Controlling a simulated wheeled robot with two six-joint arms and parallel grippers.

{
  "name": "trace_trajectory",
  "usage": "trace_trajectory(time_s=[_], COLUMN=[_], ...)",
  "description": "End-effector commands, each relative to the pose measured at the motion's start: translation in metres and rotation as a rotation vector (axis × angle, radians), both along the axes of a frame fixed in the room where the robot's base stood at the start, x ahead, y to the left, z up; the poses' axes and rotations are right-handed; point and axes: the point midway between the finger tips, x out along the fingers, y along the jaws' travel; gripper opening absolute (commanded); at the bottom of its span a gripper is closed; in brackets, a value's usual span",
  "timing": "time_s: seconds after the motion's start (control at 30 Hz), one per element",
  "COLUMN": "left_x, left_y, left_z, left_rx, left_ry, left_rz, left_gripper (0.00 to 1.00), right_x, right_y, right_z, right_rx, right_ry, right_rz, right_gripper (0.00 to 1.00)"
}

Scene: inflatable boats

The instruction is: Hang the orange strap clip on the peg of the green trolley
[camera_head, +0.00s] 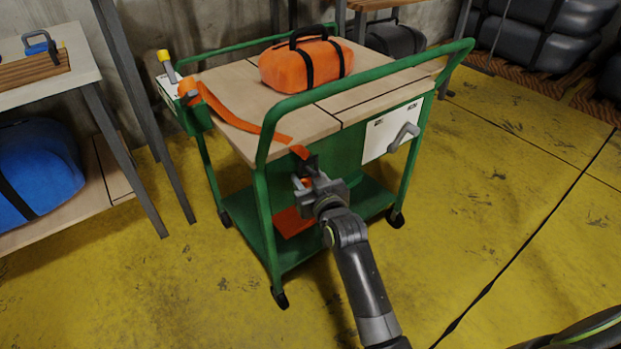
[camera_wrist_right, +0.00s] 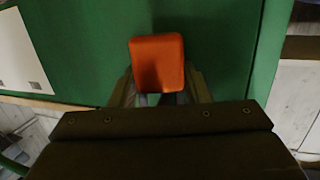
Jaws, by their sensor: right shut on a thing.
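The green trolley (camera_head: 262,195) stands in the middle of the head view with a wooden top. An orange strap (camera_head: 225,110) runs across its top and over the near edge. My right gripper (camera_head: 305,182) is at the trolley's near side, below the top. In the right wrist view, the orange strap clip (camera_wrist_right: 157,62) sits between the fingertips of the right gripper (camera_wrist_right: 158,98), which is shut on it. The green panel (camera_wrist_right: 215,50) is behind the clip. A small dark part (camera_head: 311,163) shows by the gripper; I cannot tell whether it is the peg. My left gripper is out of view.
An orange bag (camera_head: 306,64) with black straps sits on the trolley top. The trolley's green handle rail (camera_head: 350,83) rises near my right arm. An orange item (camera_head: 293,222) lies on the lower shelf. A white panel with a grey handle (camera_head: 392,132) is right. The yellow floor is clear in front.

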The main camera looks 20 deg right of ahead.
Motion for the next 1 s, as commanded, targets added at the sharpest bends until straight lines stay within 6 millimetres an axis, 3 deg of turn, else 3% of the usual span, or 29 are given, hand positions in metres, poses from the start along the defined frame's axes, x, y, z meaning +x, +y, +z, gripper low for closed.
trace_trajectory(time_s=[0.27,0.3,0.47,1.0], left_x=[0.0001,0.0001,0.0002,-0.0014], left_y=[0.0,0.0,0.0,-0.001], left_z=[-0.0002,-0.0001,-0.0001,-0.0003], left_rx=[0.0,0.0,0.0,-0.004], left_ry=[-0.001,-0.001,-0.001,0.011], left_rz=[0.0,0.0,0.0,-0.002], left_gripper=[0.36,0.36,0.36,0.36], right_x=[0.0035,0.0035,0.0035,0.0033], right_y=[0.0029,0.003,0.0034,0.0047], right_z=[0.0023,0.0023,0.0022,0.0022], right_rx=[0.002,0.002,0.004,0.009], right_ry=[-0.003,-0.003,-0.003,0.001], right_rz=[0.004,0.004,0.005,0.007], right_gripper=[0.18,0.48,0.68,0.68])
